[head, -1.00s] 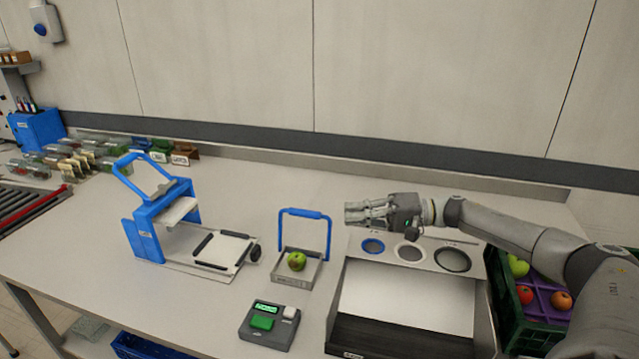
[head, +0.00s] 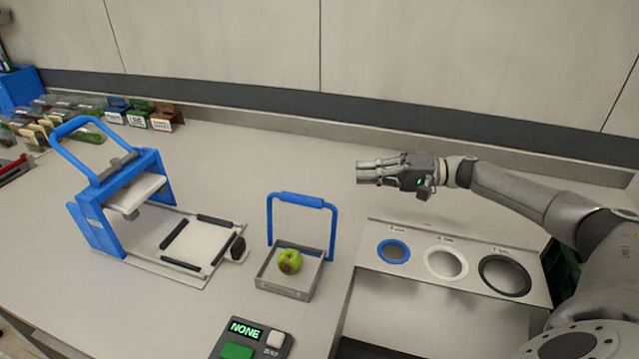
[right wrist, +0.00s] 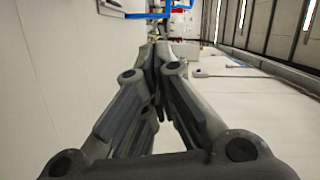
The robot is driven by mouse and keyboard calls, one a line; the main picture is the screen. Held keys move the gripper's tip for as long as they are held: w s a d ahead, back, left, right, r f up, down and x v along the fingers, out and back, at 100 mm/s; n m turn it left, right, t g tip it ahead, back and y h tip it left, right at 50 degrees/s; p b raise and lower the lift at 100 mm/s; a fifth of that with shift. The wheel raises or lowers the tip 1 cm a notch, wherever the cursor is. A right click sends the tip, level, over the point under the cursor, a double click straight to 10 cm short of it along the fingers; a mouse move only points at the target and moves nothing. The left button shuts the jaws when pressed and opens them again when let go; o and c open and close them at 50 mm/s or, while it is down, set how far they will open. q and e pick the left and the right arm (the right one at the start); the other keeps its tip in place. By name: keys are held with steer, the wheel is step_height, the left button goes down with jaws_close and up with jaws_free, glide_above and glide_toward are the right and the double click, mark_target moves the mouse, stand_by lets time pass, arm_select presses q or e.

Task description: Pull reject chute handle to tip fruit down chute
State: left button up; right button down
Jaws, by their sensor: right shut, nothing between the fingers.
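A green apple with a brown patch (head: 290,261) lies in a small grey tray (head: 284,293) in the middle of the head view. A blue handle (head: 299,200) arches up over the tray's back. My right gripper (head: 362,172) is shut and empty, above the table to the right of the blue handle and apart from it. In the right wrist view its fingers (right wrist: 158,55) are closed together, and part of a blue bar (right wrist: 150,14) shows at the top beyond them. My left gripper is in neither view.
A blue press (head: 115,190) with a white plate stands to the left. A panel with several ringed holes (head: 455,262) is at right, below my right arm. A console reading NONE (head: 258,340) is in front. Small boxes (head: 150,115) line the back left. The table behind the handle is clear.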

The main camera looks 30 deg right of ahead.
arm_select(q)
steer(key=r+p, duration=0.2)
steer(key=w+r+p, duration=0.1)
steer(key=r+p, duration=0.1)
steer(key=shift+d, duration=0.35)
arm_select(e)
steer(key=w+a+f, duration=0.1)
steer(key=w+a, duration=0.2)
steer(key=a, duration=0.8)
steer(key=shift+w+f, duration=0.15)
steer(key=shift+f, duration=0.05)
